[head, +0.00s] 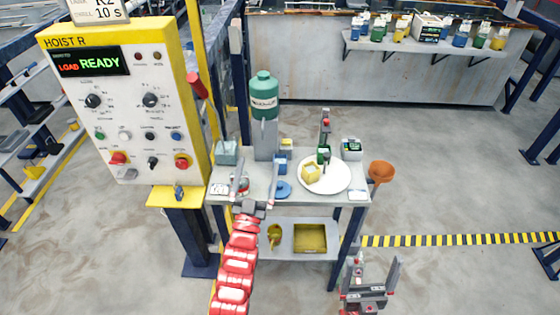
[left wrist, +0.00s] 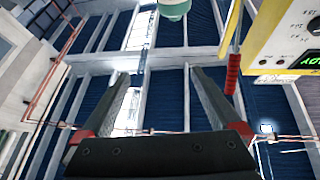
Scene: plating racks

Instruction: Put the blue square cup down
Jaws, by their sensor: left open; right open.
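A small blue block-like item (head: 281,165), seemingly the blue square cup, stands upright on the small table (head: 262,196), left of the white plate (head: 336,183). It is apart from both grippers. My left gripper (head: 255,184) is open and empty over the table's front left part, left of the blue item. In the left wrist view its fingers (left wrist: 157,80) are spread with nothing between them, and the blue item does not show. My right gripper (head: 376,270) is open and empty, low in front of the table's right corner.
A yellow square cup (head: 311,174) sits on the plate, with a green item (head: 323,155) at its back edge. A blue disc (head: 283,190) lies in front. A green bottle (head: 264,98) stands behind, the hoist panel (head: 125,95) at left. An orange funnel (head: 381,171) is at right.

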